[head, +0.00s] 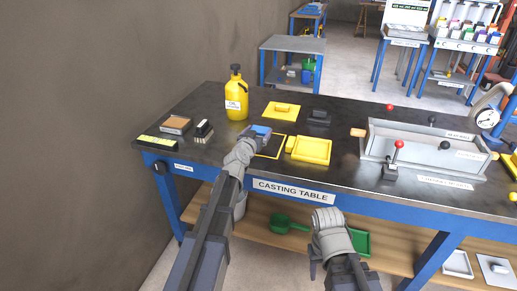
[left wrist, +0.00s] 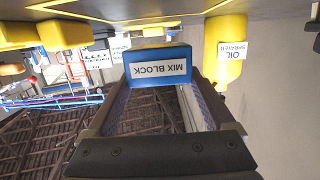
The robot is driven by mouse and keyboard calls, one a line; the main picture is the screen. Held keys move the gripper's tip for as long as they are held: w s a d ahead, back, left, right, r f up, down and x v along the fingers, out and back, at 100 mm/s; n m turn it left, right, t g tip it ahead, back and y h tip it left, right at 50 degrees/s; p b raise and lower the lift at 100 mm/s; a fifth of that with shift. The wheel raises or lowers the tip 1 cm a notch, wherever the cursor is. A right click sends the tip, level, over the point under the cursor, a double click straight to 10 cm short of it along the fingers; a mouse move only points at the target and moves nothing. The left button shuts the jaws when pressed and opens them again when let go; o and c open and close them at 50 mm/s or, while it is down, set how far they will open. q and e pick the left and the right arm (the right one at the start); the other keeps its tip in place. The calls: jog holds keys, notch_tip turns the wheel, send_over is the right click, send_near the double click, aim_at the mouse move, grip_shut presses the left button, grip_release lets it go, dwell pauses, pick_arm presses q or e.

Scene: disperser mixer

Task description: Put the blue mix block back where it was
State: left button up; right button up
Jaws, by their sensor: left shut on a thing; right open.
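The blue mix block (left wrist: 158,67) is between the fingers of my left gripper (left wrist: 160,85) in the left wrist view, its "MIX BLOCK" label upside down. In the head view the blue block (head: 260,130) shows just past my left gripper (head: 254,136), over the casting table (head: 220,150). A yellow-outlined dark square (head: 272,147) on the table lies just right of that gripper, partly hidden by it. I cannot tell whether the block touches the table. My right gripper (head: 318,267) is low in front of the table's front edge, open and empty.
A yellow oil sprayer (head: 236,100) stands behind the left gripper; a brush (head: 204,131) is to its left. A yellow tray (head: 310,150), yellow lidded piece (head: 282,110) and black block (head: 319,117) lie to the right. A grey metal mould (head: 415,150) with red-knobbed levers stands further right.

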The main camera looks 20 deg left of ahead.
pick_arm(q)
jog(key=shift+f, duration=0.1)
notch_tip(320, 180, down, 4)
jog(key=b, duration=0.3)
jog(key=shift+b, duration=0.4)
jog(key=o, duration=1.5)
jog(key=shift+o, duration=0.2)
jog(key=shift+r, duration=0.25)
jog(key=s+r+p, duration=0.1)
jog(key=s+p, duration=0.1)
jog(key=s, duration=1)
jog(key=shift+a+r, duration=0.2)
jog(key=shift+r, duration=0.1)
